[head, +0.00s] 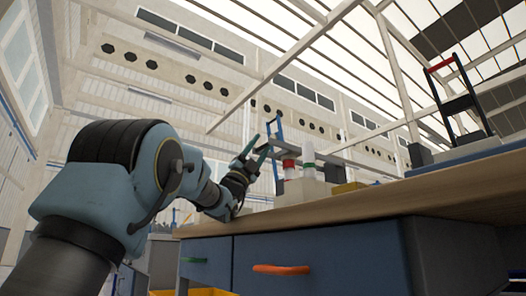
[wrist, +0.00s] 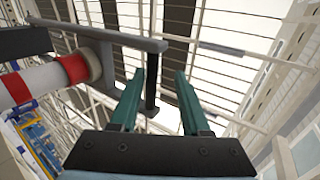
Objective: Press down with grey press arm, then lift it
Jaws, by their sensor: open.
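A grey press arm (wrist: 115,36) crosses the upper left of the wrist view, with a dark rod (wrist: 151,95) at its end. My gripper (wrist: 167,70) is open, with two teal fingers. The rod shows between the fingers, close to the left one; I cannot tell if they touch. Nothing is gripped. In the head view my gripper (head: 248,152) is at the far end of the workbench, beside the grey bars near the pipes; the fingers partly overlap these bars.
A red-and-white pipe (wrist: 35,85) lies left of the fingers in the wrist view. The head view shows two pipes (head: 308,153) on a light block. The wooden bench top (head: 370,203) has blue drawers below. A black frame with a red handle (head: 440,64) stands at right.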

